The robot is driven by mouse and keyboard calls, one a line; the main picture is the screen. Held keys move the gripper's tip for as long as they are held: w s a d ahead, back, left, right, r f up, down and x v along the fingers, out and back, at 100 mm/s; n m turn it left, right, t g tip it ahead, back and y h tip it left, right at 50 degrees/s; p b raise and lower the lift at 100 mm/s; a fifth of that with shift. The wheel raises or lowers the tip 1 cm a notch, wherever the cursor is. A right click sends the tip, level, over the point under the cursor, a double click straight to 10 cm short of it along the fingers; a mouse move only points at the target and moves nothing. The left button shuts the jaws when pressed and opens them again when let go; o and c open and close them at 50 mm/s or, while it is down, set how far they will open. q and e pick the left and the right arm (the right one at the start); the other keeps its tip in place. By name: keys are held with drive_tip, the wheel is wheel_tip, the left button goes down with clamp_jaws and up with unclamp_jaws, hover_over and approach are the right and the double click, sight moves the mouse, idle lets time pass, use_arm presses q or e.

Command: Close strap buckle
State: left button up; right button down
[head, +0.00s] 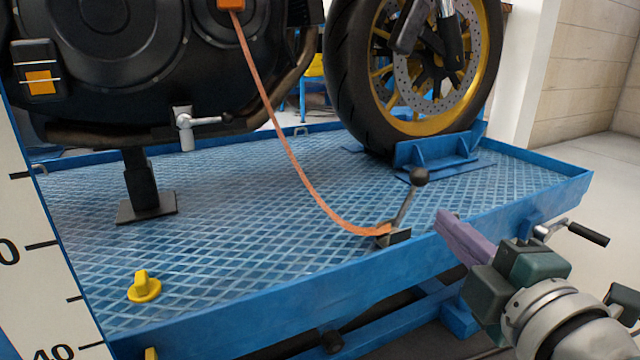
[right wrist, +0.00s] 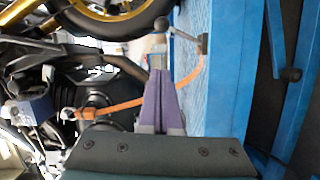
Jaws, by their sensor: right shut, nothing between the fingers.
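The strap buckle (head: 392,237) is a small dark metal piece at the near right edge of the blue platform. Its lever (head: 405,200) stands up, tilted slightly right, with a black ball knob (head: 419,176) on top. The orange strap (head: 290,150) hangs in a slack curve from the motorcycle to the buckle. My right gripper (head: 444,219) is shut and empty, its purple fingers pointing at the platform's rim, just right of the buckle and apart from the lever. In the right wrist view the fingers (right wrist: 160,78) point toward the wheel, with the lever (right wrist: 182,33) ahead to the right.
The blue platform (head: 230,240) has a raised rim. The motorcycle's front wheel (head: 360,80) stands in a blue chock (head: 440,150) behind the lever. A yellow knob (head: 144,288) sits at the near left. A crank handle (head: 588,233) sticks out right of my right gripper.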

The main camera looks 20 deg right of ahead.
approach(413, 194)
drive_tip(key=w+a+r, duration=0.3)
drive_tip(key=w, duration=0.1)
drive_tip(key=shift+w+d+f+b, duration=0.2)
drive_tip(key=shift+w+d+b, duration=0.6)
drive_tip(key=shift+d, duration=0.4)
drive_tip(key=shift+w+d, duration=0.35)
drive_tip(key=shift+d, duration=0.35)
drive_tip(key=shift+d, duration=0.1)
